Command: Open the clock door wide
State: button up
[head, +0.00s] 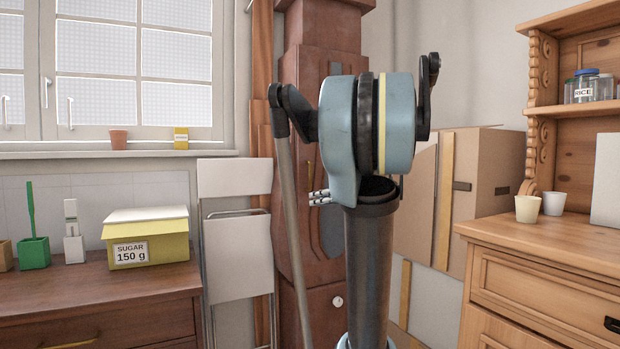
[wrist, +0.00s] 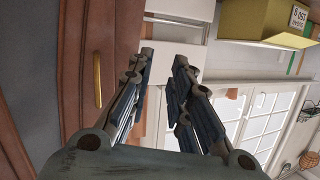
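The clock is a tall reddish-brown wooden case (head: 327,35) in the middle of the head view, partly hidden behind my arm. Its door (head: 300,240) has a dark glass pane and a thin upright brass handle (head: 309,178). I see no clear gap at the door's edge. In the wrist view the door's wood (wrist: 75,60) fills the left side, with the brass handle (wrist: 97,80) on it. My gripper (wrist: 164,58) is open and empty, its fingers apart. It is to the right of the handle in that view and not touching it.
A folded white chair (head: 235,230) leans on the wall left of the clock. A dark dresser (head: 100,300) bears a yellow sugar box (head: 147,240). Cardboard boxes (head: 480,175) stand right of the clock, beside a light wooden dresser (head: 550,245) with cups.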

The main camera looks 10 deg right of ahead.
aim_at(310, 173)
jog(key=w+d+r+t, duration=0.4)
jog(key=w+d+r, duration=0.3)
jog(key=d, duration=0.1)
jog(key=x, duration=1.7)
jog(key=shift+w+f, duration=0.1)
jog(key=shift+d, duration=0.1)
grip_shut()
